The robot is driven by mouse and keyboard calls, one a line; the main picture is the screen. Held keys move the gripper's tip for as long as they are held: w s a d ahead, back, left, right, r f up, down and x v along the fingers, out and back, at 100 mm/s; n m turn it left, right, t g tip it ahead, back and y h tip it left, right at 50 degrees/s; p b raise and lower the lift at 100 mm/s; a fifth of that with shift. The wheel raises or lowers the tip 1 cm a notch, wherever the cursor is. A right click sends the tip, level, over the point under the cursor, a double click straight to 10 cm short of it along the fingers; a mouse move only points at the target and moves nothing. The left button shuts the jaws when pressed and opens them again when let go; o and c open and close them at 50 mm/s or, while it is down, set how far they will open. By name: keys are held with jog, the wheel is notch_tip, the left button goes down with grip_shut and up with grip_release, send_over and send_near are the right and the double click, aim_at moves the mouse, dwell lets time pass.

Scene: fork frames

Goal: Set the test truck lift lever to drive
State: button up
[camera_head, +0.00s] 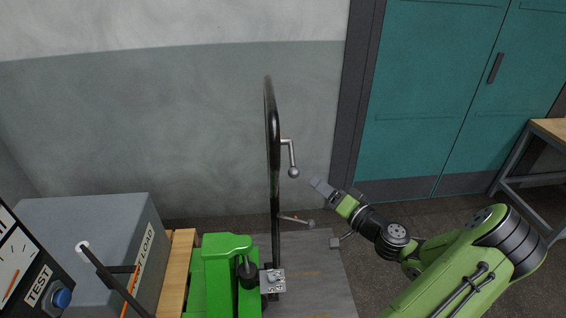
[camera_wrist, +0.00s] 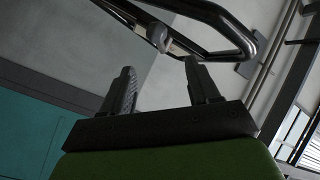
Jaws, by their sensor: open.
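The test truck is a green pallet truck (camera_head: 222,265) with a black upright handle (camera_head: 274,150). A grey lever with a round ball end (camera_head: 293,172) sticks out from the right side of the handle and hangs down; I take it as the lift lever. My gripper (camera_head: 317,184) is open and empty, just right of and slightly below the ball, apart from it. In the wrist view the open jaws (camera_wrist: 160,85) point up toward the dark handle bar (camera_wrist: 215,20). Lever position markings cannot be made out.
A second thin rod with a ball end (camera_head: 310,223) sticks out lower on the handle. A grey box marked LOAD (camera_head: 95,225) sits on a wooden pallet (camera_head: 178,270) at left. A TEST dial panel (camera_head: 20,270) stands front left. Teal doors (camera_head: 440,90) are behind; a bench (camera_head: 535,165) stands right.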

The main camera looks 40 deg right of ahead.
aim_at(293, 162)
jog(key=w, duration=1.3)
jog(key=shift+w+d+f+p, duration=0.1)
jog(key=shift+w+d+p, duration=0.05)
jog(key=shift+d+p, duration=0.25)
grip_shut()
